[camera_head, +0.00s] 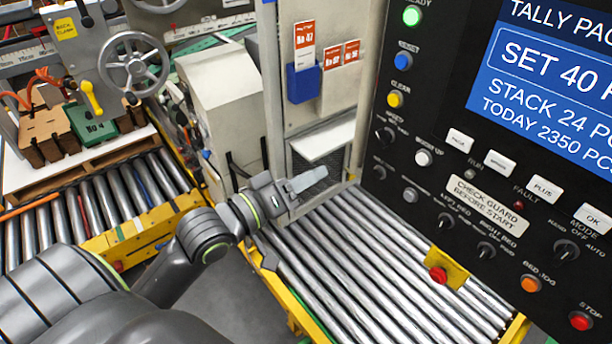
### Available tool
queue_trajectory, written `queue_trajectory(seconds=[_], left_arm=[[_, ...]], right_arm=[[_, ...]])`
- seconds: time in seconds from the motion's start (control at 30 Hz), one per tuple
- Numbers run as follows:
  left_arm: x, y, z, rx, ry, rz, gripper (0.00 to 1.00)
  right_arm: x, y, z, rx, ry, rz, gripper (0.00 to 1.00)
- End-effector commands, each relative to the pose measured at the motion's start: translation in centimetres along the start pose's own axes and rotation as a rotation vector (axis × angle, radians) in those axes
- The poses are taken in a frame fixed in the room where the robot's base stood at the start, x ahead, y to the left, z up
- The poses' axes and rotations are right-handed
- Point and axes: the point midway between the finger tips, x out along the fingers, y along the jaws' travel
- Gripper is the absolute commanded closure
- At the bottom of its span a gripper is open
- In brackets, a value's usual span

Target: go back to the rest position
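My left arm comes in from the lower left. Its gripper (308,179) is held above the far left part of the right roller bed, beside the grey cabinet post. The fingers point right, toward the control panel. They look close together, but at this angle I cannot tell whether they are open or shut. I see nothing clearly held in them. My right gripper is not in view.
A control panel (460,190) with a screen and several buttons fills the right side. The roller bed (345,265) is bare. At left, cardboard stacks (45,130) and a green block (90,122) sit by a handwheel (133,65). A white shelf (325,140) juts out near the gripper.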

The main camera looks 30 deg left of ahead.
Motion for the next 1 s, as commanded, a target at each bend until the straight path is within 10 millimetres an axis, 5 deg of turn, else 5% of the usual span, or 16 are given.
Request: queue_trajectory(seconds=[0.63, 0.77, 1.0], left_arm=[[0.2, -1.2, 0.3, 0.004, 0.000, -0.022, 0.68], [1.4, -6.0, 1.6, 0.021, -0.003, -0.114, 0.68], [1.9, -21.3, 7.6, 0.106, -0.069, -0.397, 0.68]], right_arm=[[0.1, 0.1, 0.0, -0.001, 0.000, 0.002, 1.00], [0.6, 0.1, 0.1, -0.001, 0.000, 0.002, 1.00], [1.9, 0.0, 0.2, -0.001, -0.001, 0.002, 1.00]])
